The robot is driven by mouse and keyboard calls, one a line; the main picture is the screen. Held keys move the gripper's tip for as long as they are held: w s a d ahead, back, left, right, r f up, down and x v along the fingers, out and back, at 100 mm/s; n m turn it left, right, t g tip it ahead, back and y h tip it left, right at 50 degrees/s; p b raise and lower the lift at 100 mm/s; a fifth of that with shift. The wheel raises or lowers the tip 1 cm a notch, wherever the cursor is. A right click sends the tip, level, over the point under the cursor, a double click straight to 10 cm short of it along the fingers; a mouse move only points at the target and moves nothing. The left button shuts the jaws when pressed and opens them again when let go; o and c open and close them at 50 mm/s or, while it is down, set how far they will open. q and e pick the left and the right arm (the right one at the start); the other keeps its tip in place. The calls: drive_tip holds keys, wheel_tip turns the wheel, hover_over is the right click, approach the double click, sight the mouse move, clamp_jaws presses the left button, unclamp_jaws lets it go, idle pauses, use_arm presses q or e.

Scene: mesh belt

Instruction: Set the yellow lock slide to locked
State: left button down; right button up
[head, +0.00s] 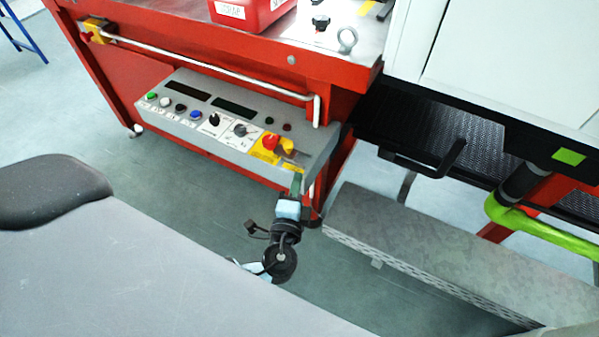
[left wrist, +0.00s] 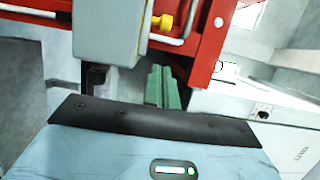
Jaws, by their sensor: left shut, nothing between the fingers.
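The grey control panel (head: 225,125) is on the front of the red frame. In the left wrist view the green fingers (left wrist: 162,88) point toward the machine, below a yellow knob-like part (left wrist: 162,22). My right gripper is not in view.
A white rail (head: 215,68) runs above the panel. A grey step (head: 430,250) stands to the right on the floor. A black handle (head: 440,160) and a green bar (head: 535,225) are farther right. A grey surface (head: 150,265) fills the lower left.

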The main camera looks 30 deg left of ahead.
use_arm(q)
drive_tip(key=v, duration=0.6)
drive_tip(key=shift+a+b, duration=0.15)
drive_tip(key=shift+b, duration=0.25)
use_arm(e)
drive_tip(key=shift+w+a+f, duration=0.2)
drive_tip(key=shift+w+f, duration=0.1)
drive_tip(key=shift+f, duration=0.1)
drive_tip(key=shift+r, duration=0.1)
